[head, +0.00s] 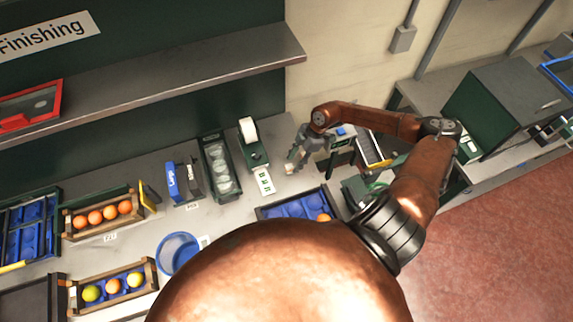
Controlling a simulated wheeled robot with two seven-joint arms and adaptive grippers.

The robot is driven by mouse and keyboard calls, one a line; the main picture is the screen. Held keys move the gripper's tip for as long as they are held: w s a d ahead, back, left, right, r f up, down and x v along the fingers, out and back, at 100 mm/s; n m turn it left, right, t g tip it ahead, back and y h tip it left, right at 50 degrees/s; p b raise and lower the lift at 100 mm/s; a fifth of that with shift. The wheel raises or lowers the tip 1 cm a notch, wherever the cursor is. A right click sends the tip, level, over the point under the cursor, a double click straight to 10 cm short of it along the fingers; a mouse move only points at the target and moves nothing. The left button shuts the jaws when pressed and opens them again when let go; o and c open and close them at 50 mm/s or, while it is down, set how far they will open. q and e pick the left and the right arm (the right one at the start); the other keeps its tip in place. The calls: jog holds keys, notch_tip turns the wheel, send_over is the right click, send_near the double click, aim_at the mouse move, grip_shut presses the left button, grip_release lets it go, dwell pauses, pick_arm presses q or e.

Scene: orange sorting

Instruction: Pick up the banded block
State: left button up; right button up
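My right arm reaches over the back of the bench, and its grey gripper (292,163) points down near the wall, just right of the label printer. A small pale piece (289,168) shows at the fingertips. It is too small to tell whether it is the banded block, or whether the fingers are closed on it. No other block with bands can be made out. My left gripper is not in view.
A label printer (254,154), a dark tray of pale round items (220,168) and a blue box (174,183) stand left of the gripper. A blue tray (290,209) with an orange, a blue basket (178,253) and wooden crates of fruit (72,223) are nearer. A shelf (180,72) overhangs the left.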

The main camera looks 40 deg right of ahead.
aim_at(291, 165)
jog(key=x, duration=0.2)
jog(key=p+x, duration=0.1)
jog(key=x, duration=0.2)
jog(key=shift+w+p, duration=0.25)
jog(key=shift+p, duration=0.05)
jog(key=shift+a+f, duration=0.15)
jog(key=shift+f, duration=0.25)
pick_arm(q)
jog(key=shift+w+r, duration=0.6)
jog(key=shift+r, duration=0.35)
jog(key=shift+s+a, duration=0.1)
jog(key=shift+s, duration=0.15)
pick_arm(e)
grip_shut()
